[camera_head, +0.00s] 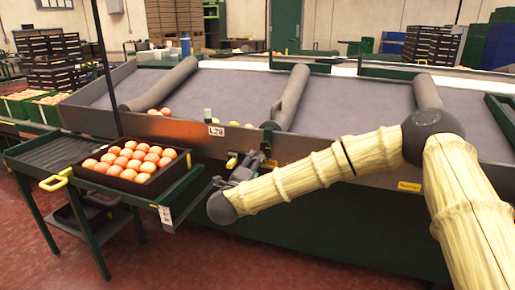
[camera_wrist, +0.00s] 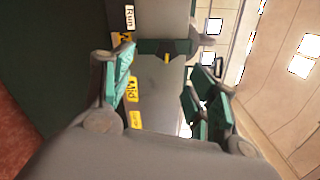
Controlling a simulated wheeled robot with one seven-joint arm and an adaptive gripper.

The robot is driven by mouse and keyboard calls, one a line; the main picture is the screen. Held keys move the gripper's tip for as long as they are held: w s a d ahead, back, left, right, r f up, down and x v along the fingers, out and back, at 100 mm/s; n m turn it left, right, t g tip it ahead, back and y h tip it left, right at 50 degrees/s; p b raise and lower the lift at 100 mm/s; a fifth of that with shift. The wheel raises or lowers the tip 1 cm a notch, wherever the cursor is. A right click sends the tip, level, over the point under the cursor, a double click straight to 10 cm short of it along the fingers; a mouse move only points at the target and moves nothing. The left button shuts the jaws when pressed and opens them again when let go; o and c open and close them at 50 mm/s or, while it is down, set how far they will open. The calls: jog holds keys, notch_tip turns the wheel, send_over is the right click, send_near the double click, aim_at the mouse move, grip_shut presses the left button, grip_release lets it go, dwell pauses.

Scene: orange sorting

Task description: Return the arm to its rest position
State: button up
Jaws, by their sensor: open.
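My arm (camera_head: 310,175) reaches in from the right across the front of the sorting table, wrapped in a pale yellow cover. My gripper (camera_head: 240,168) is at its left end, near the table's front wall and to the right of the crate of oranges. In the wrist view my gripper (camera_wrist: 165,90) is open, with its green finger pads wide apart and nothing between them. The dark crate (camera_head: 122,188) holds several oranges (camera_head: 130,158) in rows and stands apart from the gripper on a green side stand.
Stacked dark crates (camera_head: 50,60) stand at the back left. Red floor (camera_head: 180,265) is clear in front.

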jog(key=s+f+n+g+y, duration=0.2)
jog(key=s+f+n, duration=0.25)
jog(key=f, duration=0.55)
jog(key=s+d+f+n+g+y, duration=0.1)
jog(key=s+f+n+y, duration=0.3)
jog(key=f, duration=0.5)
jog(key=s+f+n+g+y, duration=0.15)
jog(key=s+f+n, duration=0.35)
jog(key=f, duration=0.5)
jog(key=s+d+f+n+g, duration=0.3)
jog(key=s+d+f, duration=0.4)
jog(key=s, duration=0.4)
jog(key=s+d+f+n+g, duration=0.3)
jog(key=s+d+f+g, duration=0.15)
jog(key=s+f, duration=0.5)
jog(key=s+d+f+n+g+h, duration=0.1)
jog(key=s+d+n+g, duration=0.15)
jog(key=s+d, duration=0.6)
jog(key=s+d+n+g+h, duration=0.1)
jog(key=s+d+n+g, duration=0.3)
jog(key=s, duration=0.8)
notch_tip(320, 180, up, 25)
jog(key=d+m+t+p, duration=0.1)
jog(key=p, duration=2.4)
jog(key=shift+s+d+m, duration=0.3)
jog(key=shift+d+m, duration=0.05)
jog(key=shift+m, duration=0.05)
